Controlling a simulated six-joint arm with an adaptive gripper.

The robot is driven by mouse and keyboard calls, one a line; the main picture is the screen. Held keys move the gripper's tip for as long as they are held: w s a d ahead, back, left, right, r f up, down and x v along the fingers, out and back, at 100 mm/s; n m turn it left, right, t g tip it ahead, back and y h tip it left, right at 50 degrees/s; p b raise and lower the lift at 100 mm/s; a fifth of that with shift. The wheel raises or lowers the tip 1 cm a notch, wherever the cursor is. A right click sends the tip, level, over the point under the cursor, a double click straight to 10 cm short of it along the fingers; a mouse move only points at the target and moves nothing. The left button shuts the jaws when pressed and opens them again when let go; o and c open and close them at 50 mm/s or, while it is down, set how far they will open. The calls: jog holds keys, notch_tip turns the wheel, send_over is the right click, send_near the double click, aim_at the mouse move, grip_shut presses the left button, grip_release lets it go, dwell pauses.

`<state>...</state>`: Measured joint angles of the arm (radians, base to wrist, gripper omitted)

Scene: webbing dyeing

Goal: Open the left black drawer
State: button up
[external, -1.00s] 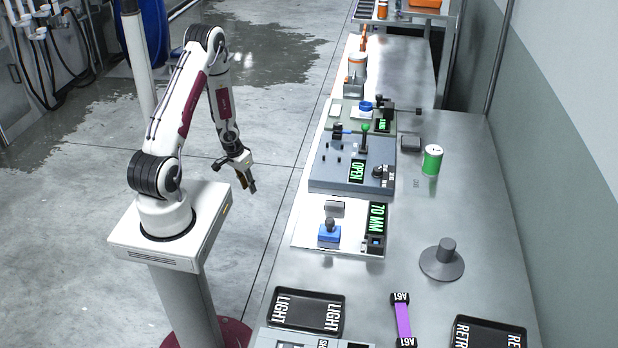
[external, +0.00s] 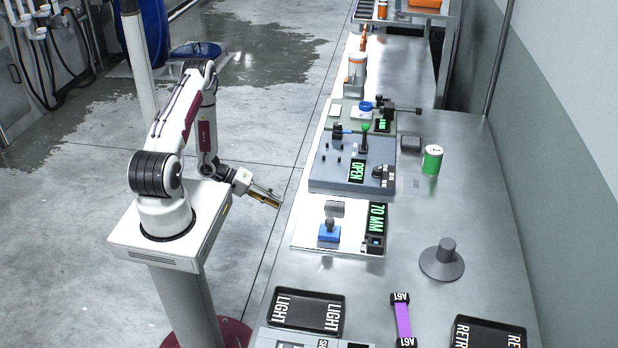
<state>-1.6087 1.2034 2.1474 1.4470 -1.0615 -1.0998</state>
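No black drawer can be made out in the external view; the bench's front face below the top is not visible. My gripper (external: 272,200) is in front of the bench's left edge, over the floor, level with the white board area. It points right and slightly down toward the bench. It appears empty and touches nothing that I can see. Its fingers are too small to tell open from shut.
On the metal bench (external: 480,225) are a grey "OPEN" fixture (external: 335,178), a white "70 MM" board (external: 305,232), a green-labelled can (external: 432,160), a grey round weight (external: 442,262), a black "LIGHT" tray (external: 307,330) and a purple strap (external: 403,321).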

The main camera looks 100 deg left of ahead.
jog(key=w+r+n+t, duration=0.2)
jog(key=w+r+t, duration=0.1)
jog(key=r, duration=0.5)
jog(key=shift+d+t, duration=0.25)
jog(key=shift+t, duration=0.05)
jog(key=shift+w, duration=0.1)
jog(key=shift+x, duration=3.8)
jog(key=shift+d, duration=0.1)
grip_shut()
